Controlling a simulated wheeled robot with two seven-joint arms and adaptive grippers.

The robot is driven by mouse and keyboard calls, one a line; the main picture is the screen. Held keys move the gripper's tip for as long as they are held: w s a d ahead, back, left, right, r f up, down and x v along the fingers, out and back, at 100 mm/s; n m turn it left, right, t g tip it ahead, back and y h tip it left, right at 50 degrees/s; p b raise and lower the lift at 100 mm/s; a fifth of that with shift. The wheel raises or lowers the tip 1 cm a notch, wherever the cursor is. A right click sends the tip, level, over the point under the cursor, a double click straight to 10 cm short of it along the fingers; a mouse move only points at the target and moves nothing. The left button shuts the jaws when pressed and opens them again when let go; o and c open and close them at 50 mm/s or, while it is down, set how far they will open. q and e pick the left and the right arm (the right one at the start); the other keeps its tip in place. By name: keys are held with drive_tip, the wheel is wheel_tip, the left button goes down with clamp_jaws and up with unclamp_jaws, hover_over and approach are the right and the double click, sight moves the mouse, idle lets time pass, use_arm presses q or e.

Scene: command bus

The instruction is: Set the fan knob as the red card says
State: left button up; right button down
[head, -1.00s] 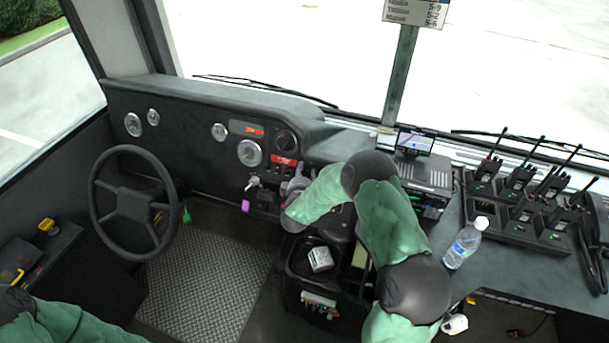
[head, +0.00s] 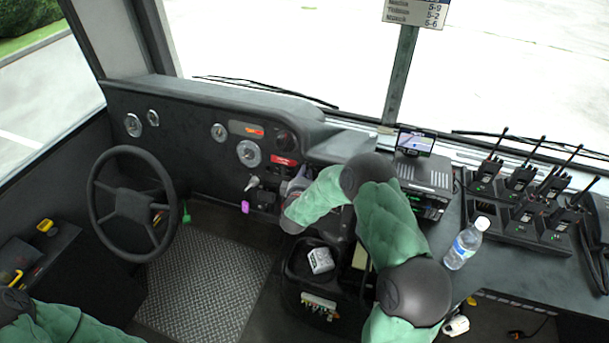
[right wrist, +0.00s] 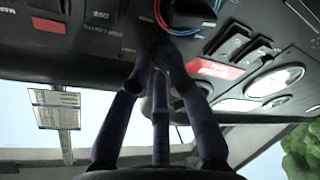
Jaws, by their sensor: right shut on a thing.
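The red card (head: 284,160) is on the dash below a round dial, and its writing is too small to read. It also shows in the right wrist view (right wrist: 215,68), right of my fingers. My right gripper (right wrist: 160,52) is at the dash panel, its fingers closed together on a small dark knob, which I take for the fan knob. The fingers hide most of this knob, so its setting cannot be read. In the head view my right gripper (head: 295,187) is partly hidden by my forearm. My left gripper is out of view.
A larger knob with a red and blue ring (right wrist: 190,14) is close beside my fingertips. Rocker switches (right wrist: 245,48) and gauges lie to the right. A key (head: 251,183) sticks out of the dash. The steering wheel (head: 133,204) is left; a water bottle (head: 466,243) stands right.

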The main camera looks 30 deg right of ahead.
drive_tip(key=m+b, duration=0.1)
drive_tip(key=m, duration=0.1)
drive_tip(key=m+h+b, duration=0.1)
drive_tip(key=m, duration=0.1)
drive_tip(key=m+b, duration=0.1)
drive_tip(key=m, duration=0.1)
drive_tip(key=shift+a+f+m+h, duration=0.15)
drive_tip(key=shift+f+m+h, duration=0.1)
drive_tip(key=shift+m+h, duration=0.15)
drive_tip(key=m+g+b, duration=0.1)
drive_tip(key=m, duration=0.2)
drive_tip(key=m+h+b, duration=0.1)
drive_tip(key=m, duration=0.3)
drive_tip(key=shift+a+f+g+h, duration=0.1)
drive_tip(key=shift+a+g+h, duration=0.05)
drive_tip(key=shift+g+h, duration=0.2)
drive_tip(key=m+g, duration=0.1)
drive_tip(key=m, duration=0.3)
drive_tip(key=m+g+b, duration=0.1)
drive_tip(key=m, duration=0.3)
drive_tip(key=shift+w+a+h, duration=0.1)
drive_tip(key=shift+w+h, duration=0.1)
drive_tip(key=shift+h, duration=0.15)
drive_tip(key=m+g+b, duration=0.1)
drive_tip(key=m, duration=0.2)
drive_tip(key=shift+w+m, duration=0.1)
drive_tip(key=shift+m, duration=0.3)
drive_tip(key=shift+a+m+g, duration=0.1)
drive_tip(key=shift+m+g, duration=0.25)
drive_tip(key=shift+m, duration=1.55)
